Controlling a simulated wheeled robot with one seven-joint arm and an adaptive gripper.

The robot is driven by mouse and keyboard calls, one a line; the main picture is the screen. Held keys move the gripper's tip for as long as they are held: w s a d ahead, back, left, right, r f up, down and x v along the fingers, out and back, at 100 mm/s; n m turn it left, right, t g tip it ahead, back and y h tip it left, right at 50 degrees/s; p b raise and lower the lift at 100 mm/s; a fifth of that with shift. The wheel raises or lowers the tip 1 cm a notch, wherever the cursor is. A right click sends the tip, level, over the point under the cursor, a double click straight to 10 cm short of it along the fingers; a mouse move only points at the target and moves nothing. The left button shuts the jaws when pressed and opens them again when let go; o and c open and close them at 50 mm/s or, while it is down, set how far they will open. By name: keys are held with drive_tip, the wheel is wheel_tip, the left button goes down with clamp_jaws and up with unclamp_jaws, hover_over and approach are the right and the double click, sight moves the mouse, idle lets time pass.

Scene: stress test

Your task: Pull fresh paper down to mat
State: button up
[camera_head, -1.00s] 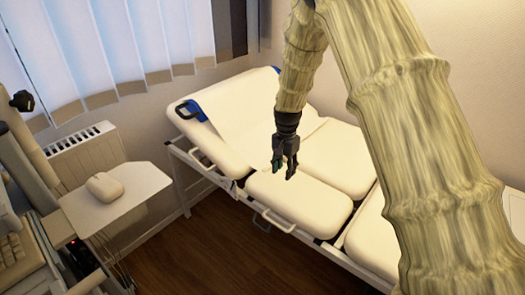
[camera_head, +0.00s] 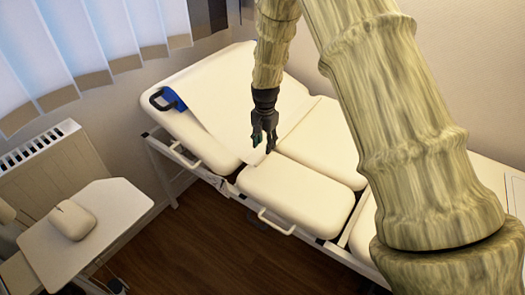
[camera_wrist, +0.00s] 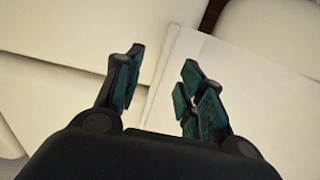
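The white paper (camera_head: 235,100) lies over the raised back part of the cream padded couch (camera_head: 297,195). Its lower edge ends near the gap before the middle cushions. I see no separate mat apart from the cream cushions. My gripper (camera_head: 264,148) points down at the paper's lower edge. In the wrist view my gripper (camera_wrist: 158,80) has its two teal-padded fingers apart. A pale sheet edge and corner (camera_wrist: 220,62) show between and beyond them. I cannot tell whether the fingertips touch the sheet.
A side table (camera_head: 95,225) with a cream rounded object (camera_head: 72,219) stands at the left, by a radiator (camera_head: 50,165). A metal rail handle (camera_head: 276,222) juts from the couch's front side. Wooden floor is open before the couch. My arm hides part of the couch's right side.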

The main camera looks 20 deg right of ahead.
sight(263, 154)
drive_tip(key=shift+s+d+f, duration=0.1)
drive_tip(key=shift+f, duration=0.45)
drive_tip(key=f, duration=0.1)
drive_tip(key=w+f, duration=0.1)
drive_tip(key=f, duration=0.1)
drive_tip(key=w+f, duration=0.1)
drive_tip(key=f, duration=0.1)
drive_tip(key=shift+w+f, duration=0.2)
drive_tip(key=shift+f, duration=0.05)
drive_tip(key=shift+s+r, duration=0.35)
drive_tip(key=shift+s, duration=0.3)
drive_tip(key=shift+w+f, duration=0.4)
drive_tip(key=shift+f, duration=0.1)
drive_tip(key=shift+c, duration=0.6)
drive_tip(key=c, duration=0.3)
drive_tip(key=shift+s+r, duration=0.1)
drive_tip(key=shift+r, duration=0.1)
clamp_jaws()
drive_tip(key=shift+p, duration=0.3)
